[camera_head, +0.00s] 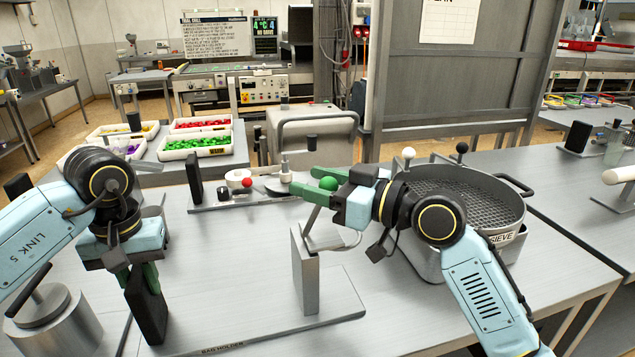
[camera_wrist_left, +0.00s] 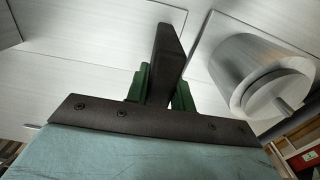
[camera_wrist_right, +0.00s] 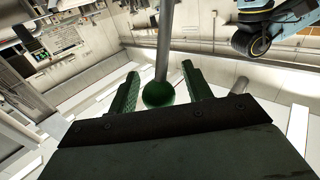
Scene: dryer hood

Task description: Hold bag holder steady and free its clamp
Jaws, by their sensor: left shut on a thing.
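The bag holder (camera_head: 335,300) is a grey metal plate with an upright post (camera_head: 306,270), lying on the bench in the head view. My left gripper (camera_head: 140,283) is shut on its upright black handle (camera_head: 148,312) at the plate's left end; the handle also stands between the fingers in the left wrist view (camera_wrist_left: 168,60). The clamp lever slants up from the post and ends in a green ball knob (camera_head: 329,184). My right gripper (camera_head: 303,181) is open, with one finger on each side of the knob; the right wrist view shows the knob (camera_wrist_right: 158,95) with gaps beside it.
A fixture with a red knob (camera_head: 248,182) sits behind the holder. A metal cylinder (camera_head: 55,320) stands at the front left. Trays of coloured pieces (camera_head: 198,138) are at the back left.

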